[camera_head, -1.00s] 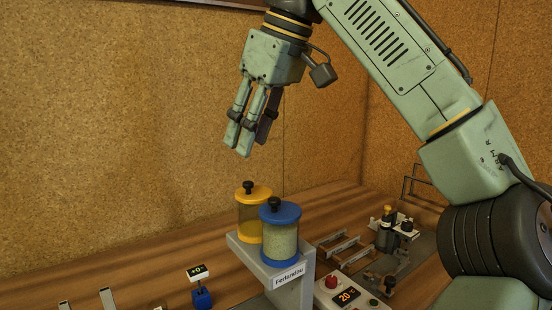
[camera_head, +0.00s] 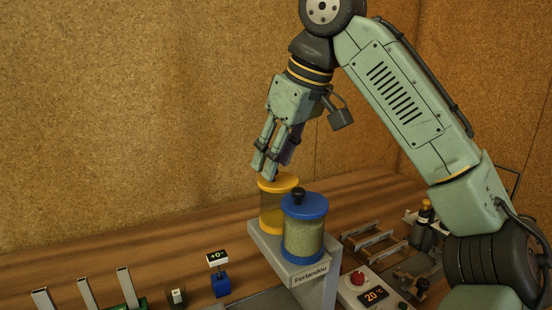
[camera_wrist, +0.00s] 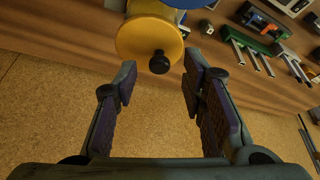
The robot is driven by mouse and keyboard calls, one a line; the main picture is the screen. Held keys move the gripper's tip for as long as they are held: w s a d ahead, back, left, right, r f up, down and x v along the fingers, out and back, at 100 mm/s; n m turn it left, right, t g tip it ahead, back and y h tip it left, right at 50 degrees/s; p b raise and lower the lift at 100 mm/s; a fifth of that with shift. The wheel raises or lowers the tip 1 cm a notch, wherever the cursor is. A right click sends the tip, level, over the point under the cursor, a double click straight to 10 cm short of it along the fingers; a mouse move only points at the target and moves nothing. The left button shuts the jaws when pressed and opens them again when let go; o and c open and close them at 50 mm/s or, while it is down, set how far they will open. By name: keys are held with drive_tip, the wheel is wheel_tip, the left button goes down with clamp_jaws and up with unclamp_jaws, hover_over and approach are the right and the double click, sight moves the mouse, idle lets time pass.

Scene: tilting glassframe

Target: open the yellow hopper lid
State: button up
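The yellow hopper lid (camera_head: 278,183) sits on the yellow hopper (camera_head: 273,212), at the back of the grey stand. In the wrist view the yellow lid (camera_wrist: 150,42) shows at the top middle, with its black knob (camera_wrist: 159,62) pointing between the fingertips. My gripper (camera_head: 268,172) is just above the lid in the head view, and its fingers hide the knob there. In the wrist view my gripper (camera_wrist: 160,82) is open, with one finger on each side and nothing between the pads. The knob lies just beyond the fingertips, apart from both.
The blue-lidded hopper (camera_head: 304,226) stands close in front of the yellow one on the grey stand (camera_head: 318,285). A small blue display post (camera_head: 220,284) stands left. A control box (camera_head: 366,290) with a red button is at right. The cork wall is behind.

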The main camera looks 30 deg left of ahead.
drive_tip(key=shift+a+f, duration=0.2)
drive_tip(key=shift+f, duration=0.25)
drive_tip(key=shift+c, duration=0.3)
clamp_jaws()
idle(0.4)
